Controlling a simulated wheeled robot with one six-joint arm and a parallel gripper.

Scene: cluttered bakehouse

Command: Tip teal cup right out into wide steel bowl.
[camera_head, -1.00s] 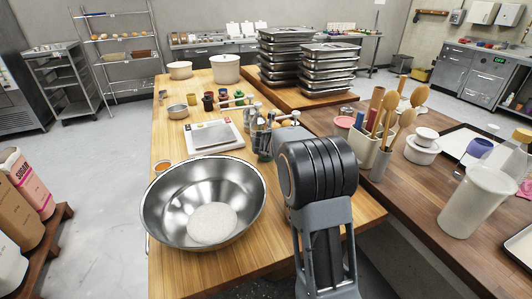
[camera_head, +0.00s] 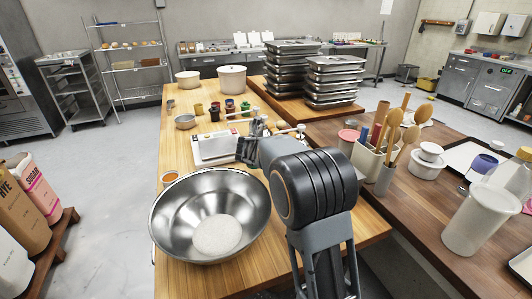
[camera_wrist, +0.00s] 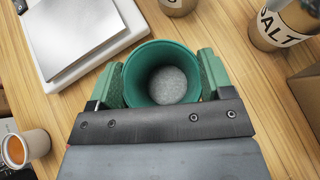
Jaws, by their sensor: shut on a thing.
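The teal cup (camera_wrist: 160,55) is between my gripper's green-padded fingers (camera_wrist: 162,78) in the wrist view. It is open at the top, and pale grains lie at its bottom. My gripper is shut on it. In the head view my gripper (camera_head: 250,150) is just right of the scale, and I cannot make out the cup there. The wide steel bowl (camera_head: 175,215) stands at the front left of the wooden table, with a pale heap in its middle. My gripper is beyond the bowl and to its right, apart from it.
A white scale with a steel plate (camera_head: 214,146) lies behind the bowl; it also shows in the wrist view (camera_wrist: 75,35). A small cup with orange contents (camera_head: 169,177) stands close behind the bowl. A salt jar (camera_wrist: 280,25) is near my gripper. Utensil holders (camera_head: 372,160) stand at right.

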